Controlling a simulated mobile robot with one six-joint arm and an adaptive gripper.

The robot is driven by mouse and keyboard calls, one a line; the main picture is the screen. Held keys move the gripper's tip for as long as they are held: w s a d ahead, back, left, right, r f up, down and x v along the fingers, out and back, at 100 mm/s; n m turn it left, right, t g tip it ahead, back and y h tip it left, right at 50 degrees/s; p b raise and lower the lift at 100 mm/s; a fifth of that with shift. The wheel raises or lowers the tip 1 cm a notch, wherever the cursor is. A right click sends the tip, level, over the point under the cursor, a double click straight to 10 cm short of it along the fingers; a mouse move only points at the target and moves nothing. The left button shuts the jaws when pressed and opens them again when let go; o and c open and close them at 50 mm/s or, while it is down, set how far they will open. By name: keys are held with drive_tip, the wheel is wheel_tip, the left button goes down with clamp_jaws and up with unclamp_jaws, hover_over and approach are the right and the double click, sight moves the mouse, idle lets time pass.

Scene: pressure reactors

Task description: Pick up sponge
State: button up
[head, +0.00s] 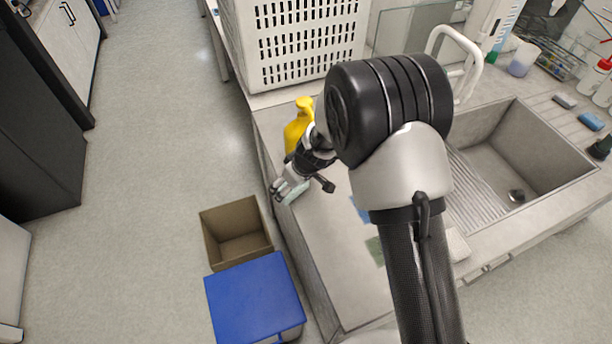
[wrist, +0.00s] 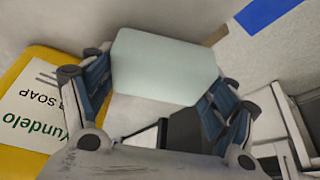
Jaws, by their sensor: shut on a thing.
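My gripper (head: 284,188) is over the left edge of the counter, next to the yellow soap bottle. In the wrist view its two blue-padded fingers (wrist: 166,88) are closed on the sides of a pale grey-green block, which I take to be the sponge (wrist: 165,65). The sponge also shows as a small pale green patch at the gripper in the head view (head: 295,193). My arm hides part of the counter and of the things on it.
The yellow soap bottle (head: 297,128) stands close behind the gripper. A white crate (head: 308,73) is at the back of the counter (head: 325,255). An open brown box (head: 215,225) and a blue-topped box (head: 255,298) are on the floor below. The sink (head: 530,150) is right.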

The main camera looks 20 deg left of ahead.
drive_tip(key=s+a, duration=0.6)
drive_tip(key=s, duration=0.1)
drive_tip(key=shift+a, duration=0.35)
